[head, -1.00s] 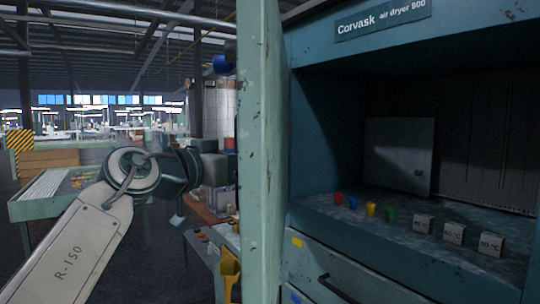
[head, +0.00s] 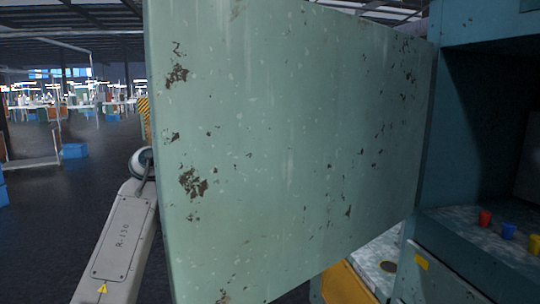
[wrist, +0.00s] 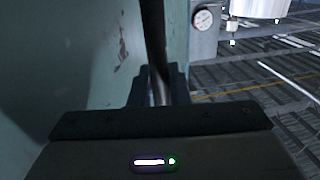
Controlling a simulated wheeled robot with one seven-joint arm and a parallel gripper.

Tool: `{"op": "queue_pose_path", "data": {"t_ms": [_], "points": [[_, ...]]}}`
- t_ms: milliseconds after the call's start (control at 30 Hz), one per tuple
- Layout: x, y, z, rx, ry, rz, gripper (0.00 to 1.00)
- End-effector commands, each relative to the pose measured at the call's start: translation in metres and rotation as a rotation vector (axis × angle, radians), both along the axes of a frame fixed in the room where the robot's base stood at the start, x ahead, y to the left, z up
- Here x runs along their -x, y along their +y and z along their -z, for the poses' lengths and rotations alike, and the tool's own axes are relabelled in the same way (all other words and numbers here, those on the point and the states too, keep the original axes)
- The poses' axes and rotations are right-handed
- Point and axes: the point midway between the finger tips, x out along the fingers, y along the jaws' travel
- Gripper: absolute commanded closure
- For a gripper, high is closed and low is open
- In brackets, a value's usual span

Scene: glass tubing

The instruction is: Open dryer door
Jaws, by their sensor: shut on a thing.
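The dryer door (head: 290,150) is a green, chipped panel that fills the middle of the head view. It stands swung out from the teal dryer (head: 490,30), whose dark inside shows at the right. In the wrist view the door (wrist: 90,50) is a green surface on the left. A dark upright bar, the door handle (wrist: 154,35), runs beside it. My gripper (wrist: 158,82) is shut on this handle. In the head view the gripper and handle are hidden behind the door.
In the dryer are a red cup (head: 485,218), a blue cup (head: 508,230) and part of a yellow one. A light worktop (head: 385,258) lies low behind the door. Dark open floor (head: 60,245) is at the left. A gauge (wrist: 203,18) shows in the wrist view.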

Motion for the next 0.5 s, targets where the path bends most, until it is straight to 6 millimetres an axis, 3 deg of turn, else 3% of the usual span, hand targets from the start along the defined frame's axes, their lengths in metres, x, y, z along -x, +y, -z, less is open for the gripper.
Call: {"op": "queue_pose_path", "data": {"t_ms": [333,367,400,500], "points": [[0.0014,0.0014,-0.0006,-0.002,0.0,-0.003,1.0],[0.0014,0.0014,-0.0006,-0.002,0.0,-0.003,0.76],[0.0014,0.0013,-0.0007,-0.002,0.0,-0.003,0.64],[0.0017,0.0033,-0.0006,-0.001,-0.001,-0.007,0.64]]}}
